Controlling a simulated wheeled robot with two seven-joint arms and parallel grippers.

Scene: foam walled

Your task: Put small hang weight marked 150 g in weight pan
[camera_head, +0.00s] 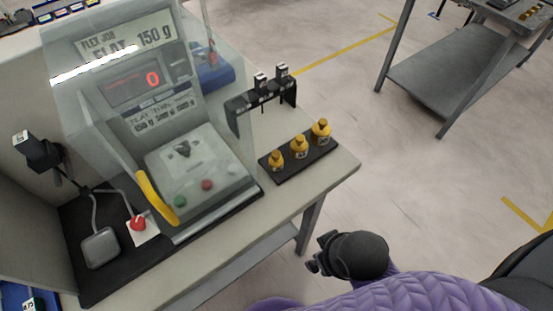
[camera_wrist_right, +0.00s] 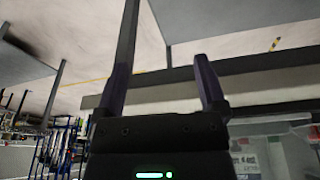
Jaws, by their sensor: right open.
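I cannot identify the weight pan with certainty. My right gripper (camera_head: 318,258) is low, beyond the table's front right edge and apart from the weights. The right wrist view shows its two fingers (camera_wrist_right: 165,45) spread with nothing between them. My left gripper is not in view.
A clear-walled tester with a red "0" display (camera_head: 135,89) and a yellow handle (camera_head: 157,196) stands on the table (camera_head: 335,178). A black bracket (camera_head: 262,100) stands behind the weights. A grey pad (camera_head: 100,247) and red button (camera_head: 138,222) lie at left.

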